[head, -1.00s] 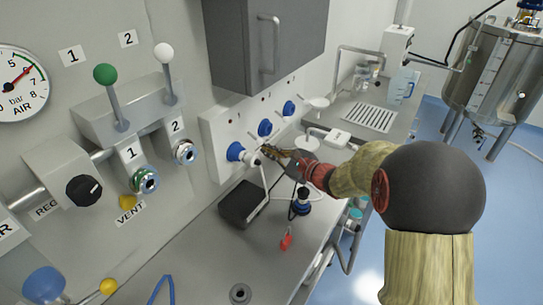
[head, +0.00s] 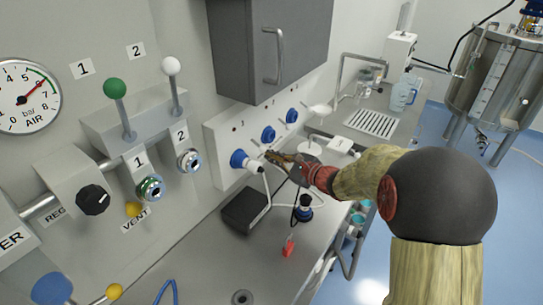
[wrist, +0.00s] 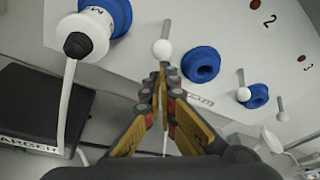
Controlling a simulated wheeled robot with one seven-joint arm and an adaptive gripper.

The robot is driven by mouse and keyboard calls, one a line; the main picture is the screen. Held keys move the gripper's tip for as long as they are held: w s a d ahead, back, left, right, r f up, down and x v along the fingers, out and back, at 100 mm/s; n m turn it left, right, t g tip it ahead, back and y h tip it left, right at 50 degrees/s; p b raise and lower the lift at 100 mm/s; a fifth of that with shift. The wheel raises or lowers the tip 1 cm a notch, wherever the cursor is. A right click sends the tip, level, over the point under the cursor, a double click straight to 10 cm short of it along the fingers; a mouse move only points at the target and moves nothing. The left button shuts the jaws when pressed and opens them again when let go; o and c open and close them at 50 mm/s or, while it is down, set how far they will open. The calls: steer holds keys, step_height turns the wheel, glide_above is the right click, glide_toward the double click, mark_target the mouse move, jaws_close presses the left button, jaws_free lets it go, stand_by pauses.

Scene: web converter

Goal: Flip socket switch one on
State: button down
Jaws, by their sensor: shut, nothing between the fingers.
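The white socket panel (head: 222,145) on the wall carries three blue sockets in a row, with small levers between them. The first socket (head: 240,159) has a white plug (wrist: 82,36) in it, with a white cable hanging down. Switch one (wrist: 165,38) is a grey lever with a white ball tip, between the plugged socket and the second socket (wrist: 201,64). Its ball end points toward my gripper. My gripper (wrist: 163,70) is shut and empty, its fingertips just below the ball in the wrist view. I cannot tell whether they touch it.
A black charger box (head: 245,208) stands on the bench under the panel. The second switch (wrist: 242,88) and third socket (wrist: 255,96) lie to the right. A grey cabinet (head: 240,50) hangs above. Two valve levers (head: 118,100) stand at left.

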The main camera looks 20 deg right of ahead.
steer(key=shift+s+d+r+g+h+p, duration=0.15)
steer(key=shift+r+g+p, duration=0.25)
steer(key=shift+p, duration=0.7)
steer(key=shift+s+d+r+g+h+p, duration=0.15)
steer(key=shift+r+g+h+p, duration=0.2)
steer(key=shift+p, duration=0.75)
steer(key=r+g+p, duration=0.1)
steer(key=p, duration=0.1)
steer(key=shift+s+p, duration=0.1)
steer(key=shift+p, duration=0.2)
steer(key=shift+s+r+g+h+p, duration=0.1)
steer(key=shift+r+g+h+p, duration=0.45)
steer(key=shift+p, duration=1.25)
steer(key=shift+s+d+r+n+g+h+p, duration=0.1)
steer(key=shift+r+n+g+h+p, duration=0.55)
steer(key=shift+p, duration=3.85)
steer(key=shift+r+m+g+p, duration=0.25)
steer(key=shift+r+g+p, duration=0.25)
steer(key=shift+g+p, duration=0.4)
steer(key=shift+f, duration=0.1)
steer(key=shift+r+p, duration=0.7)
steer(key=shift+r, duration=0.05)
